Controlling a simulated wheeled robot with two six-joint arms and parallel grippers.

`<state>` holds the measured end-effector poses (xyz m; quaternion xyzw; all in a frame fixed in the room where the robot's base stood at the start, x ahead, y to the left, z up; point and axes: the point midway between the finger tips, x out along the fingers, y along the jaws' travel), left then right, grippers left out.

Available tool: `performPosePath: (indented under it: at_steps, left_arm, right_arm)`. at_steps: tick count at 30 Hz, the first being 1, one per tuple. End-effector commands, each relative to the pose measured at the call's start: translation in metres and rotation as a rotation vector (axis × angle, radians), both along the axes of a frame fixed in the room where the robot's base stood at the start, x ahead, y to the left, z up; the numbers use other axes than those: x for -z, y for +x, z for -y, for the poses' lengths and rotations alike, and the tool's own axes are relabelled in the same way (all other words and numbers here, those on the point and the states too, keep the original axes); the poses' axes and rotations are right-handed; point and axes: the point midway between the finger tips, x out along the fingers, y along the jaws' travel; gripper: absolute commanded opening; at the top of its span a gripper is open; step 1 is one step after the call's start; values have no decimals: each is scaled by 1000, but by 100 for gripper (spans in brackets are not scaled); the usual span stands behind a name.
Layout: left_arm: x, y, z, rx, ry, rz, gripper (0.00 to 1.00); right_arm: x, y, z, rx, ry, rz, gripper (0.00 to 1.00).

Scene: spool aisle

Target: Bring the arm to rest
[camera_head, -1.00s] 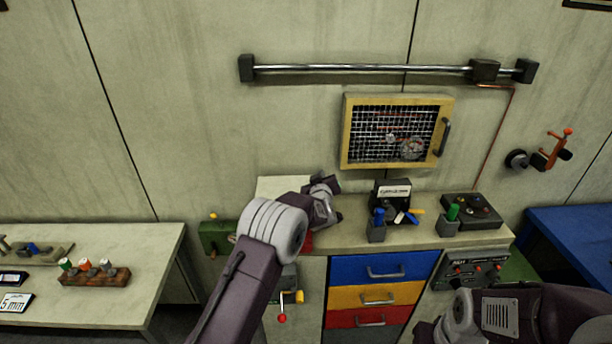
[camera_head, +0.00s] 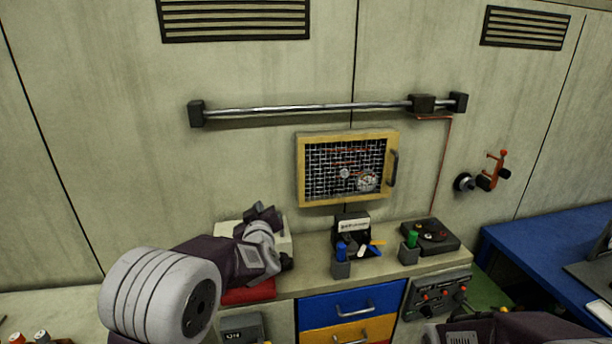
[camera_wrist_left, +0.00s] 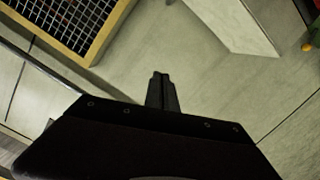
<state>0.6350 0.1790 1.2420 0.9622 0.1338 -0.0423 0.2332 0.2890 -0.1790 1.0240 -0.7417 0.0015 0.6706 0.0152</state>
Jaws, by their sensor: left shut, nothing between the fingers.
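My left arm (camera_head: 165,290) comes in from the lower left and bends over the left part of the counter. Its gripper (camera_head: 264,213) points up toward the wall, in front of a pale box. In the left wrist view the two dark fingers (camera_wrist_left: 161,92) are together, with nothing between them. Part of my right arm (camera_head: 520,329) shows at the bottom right edge; its gripper is out of frame.
The counter (camera_head: 315,281) holds a blue-handled tool in a block (camera_head: 341,259), a green one (camera_head: 410,248) and a black control box (camera_head: 430,238). Above are a mesh-fronted cabinet (camera_head: 301,170) and a metal rail (camera_head: 310,108). A blue table (camera_head: 545,252) stands at right.

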Motion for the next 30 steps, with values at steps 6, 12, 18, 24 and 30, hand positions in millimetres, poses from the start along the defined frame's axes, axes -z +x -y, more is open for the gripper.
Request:
performPosePath:
  at_steps: [6, 12, 18, 24, 30]
  left_arm:
    - [83, -107, -5, 233, 86, -448, 0]
    - [177, -239, 5, 433, 137, -938, 0]
    - [215, -332, 2, 540, 163, -1275, 0]
    - [217, -348, 1, 554, 153, -1346, 0]
    - [217, -348, 2, 554, 153, -1346, 0]
  right_arm:
    - [0, 0, 0, 0, 0, 0, 50]
    - [0, 0, 0, 0, 0, 0, 50]
    - [0, 0, 0, 0, 0, 0, 50]
    - [0, 0, 0, 0, 0, 0, 50]
    - [0, 0, 0, 0, 0, 0, 50]
